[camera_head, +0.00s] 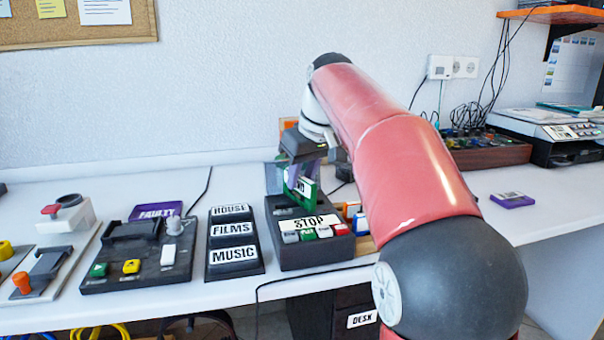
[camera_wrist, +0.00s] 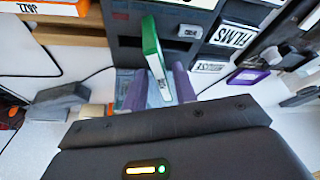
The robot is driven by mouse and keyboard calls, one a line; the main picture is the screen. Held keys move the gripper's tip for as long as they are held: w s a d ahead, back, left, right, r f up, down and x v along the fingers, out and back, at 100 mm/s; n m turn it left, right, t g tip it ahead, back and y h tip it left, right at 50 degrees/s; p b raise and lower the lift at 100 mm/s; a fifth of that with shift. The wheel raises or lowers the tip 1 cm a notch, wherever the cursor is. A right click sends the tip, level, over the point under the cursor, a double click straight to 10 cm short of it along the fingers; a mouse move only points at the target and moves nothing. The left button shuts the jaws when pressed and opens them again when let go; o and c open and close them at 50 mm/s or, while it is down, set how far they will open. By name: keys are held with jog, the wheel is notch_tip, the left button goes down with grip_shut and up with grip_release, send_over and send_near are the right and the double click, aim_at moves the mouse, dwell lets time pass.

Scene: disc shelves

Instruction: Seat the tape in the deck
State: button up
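The green tape (camera_head: 302,188) with a white label stands on edge, tilted, over the back part of the dark deck (camera_head: 318,257). The deck has a STOP sign and a row of coloured buttons at its front. My gripper (camera_head: 303,172) is above the deck with its purple fingers at the tape.
Left of the deck stand a HOUSE, FILMS, MUSIC rack (camera_head: 234,253) and another device (camera_head: 140,262) with a purple FAULTY tape (camera_head: 156,210) behind it. A purple tape (camera_head: 512,200) lies on the right of the desk (camera_head: 555,205), with clear surface around it. A cable hangs in front of the desk.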

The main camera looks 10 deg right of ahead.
jog(key=shift+o, duration=0.2)
jog(key=shift+r+p, duration=0.35)
jog(key=shift+r, duration=0.15)
jog(key=p+v, duration=0.3)
jog(key=v, duration=0.8)
jog(key=shift+r, duration=0.4)
jog(key=shift+s, duration=0.2)
jog(key=s+a+f+m+t+h, duration=0.1)
jog(key=s+f+m, duration=0.3)
jog(key=s+f, duration=2)
notch_tip(320, 180, down, 3)
jog(key=shift+a+m+h, duration=0.3)
jog(key=shift+a+h, duration=0.1)
jog(key=shift+a, duration=0.1)
jog(key=shift+o, duration=0.5)
